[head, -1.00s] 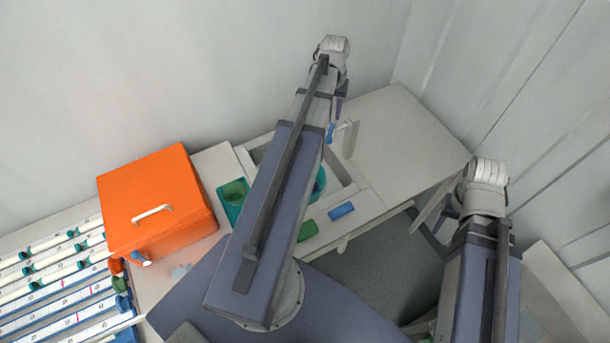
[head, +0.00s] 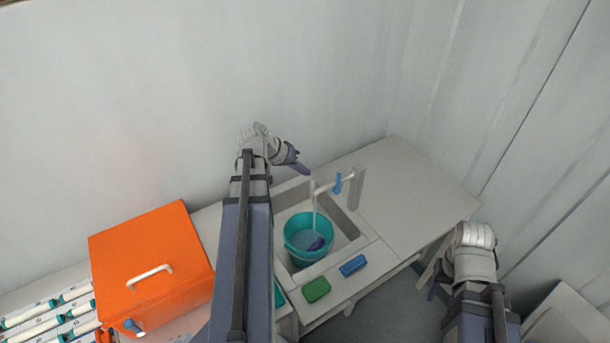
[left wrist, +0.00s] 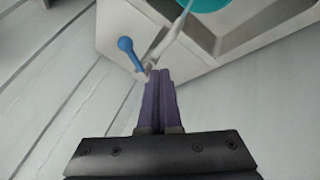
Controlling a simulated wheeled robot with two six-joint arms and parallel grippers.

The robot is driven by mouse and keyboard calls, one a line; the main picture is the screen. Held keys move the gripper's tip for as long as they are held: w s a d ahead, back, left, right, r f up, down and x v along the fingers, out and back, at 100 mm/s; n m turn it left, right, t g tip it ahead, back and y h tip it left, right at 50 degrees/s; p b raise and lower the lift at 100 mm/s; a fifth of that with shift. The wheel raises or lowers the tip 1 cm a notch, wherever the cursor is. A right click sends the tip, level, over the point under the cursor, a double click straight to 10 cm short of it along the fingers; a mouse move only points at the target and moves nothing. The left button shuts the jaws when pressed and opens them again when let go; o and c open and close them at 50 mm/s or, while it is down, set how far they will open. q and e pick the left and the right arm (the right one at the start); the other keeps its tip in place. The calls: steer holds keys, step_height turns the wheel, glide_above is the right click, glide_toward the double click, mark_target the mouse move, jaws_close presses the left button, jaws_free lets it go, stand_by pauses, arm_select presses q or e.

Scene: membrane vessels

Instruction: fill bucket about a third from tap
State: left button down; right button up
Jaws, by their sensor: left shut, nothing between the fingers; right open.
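The teal bucket (head: 294,247) stands upright in the sink basin under the tap (head: 355,189). A thin pale stream (head: 314,207) runs from the spout down into it. Bluish water shows inside, with a dark purple patch that may be a reflection; the exact level is hard to judge. The tap's blue lever (head: 338,183) also shows in the left wrist view (left wrist: 127,45). My left gripper (head: 303,168) is shut and empty, above the back of the sink, left of the spout and apart from the lever. My right gripper (head: 433,283) is open and empty, right of the counter.
An orange box (head: 150,262) with a white handle stands left of the sink. A green sponge (head: 316,289) and a blue block (head: 353,265) lie on the front ledge. Walls stand close behind and at right.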

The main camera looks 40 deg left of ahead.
mark_target(338, 181)
arm_select(q)
steer(key=b+x, duration=0.5)
steer(key=x, duration=0.3)
steer(key=shift+s+a, duration=0.1)
steer(key=shift+s, duration=0.05)
steer(key=shift+w+d+r, duration=0.1)
steer(key=shift+w+d, duration=0.15)
steer(key=shift+d, duration=0.35)
steer(key=shift+w+d+r, duration=0.1)
steer(key=shift+w+d, duration=0.15)
steer(key=shift+d, duration=0.4)
steer(key=shift+w+d+r, duration=0.1)
steer(key=shift+w+d, duration=0.15)
steer(key=shift+d, duration=0.35)
steer(key=shift+d, duration=0.1)
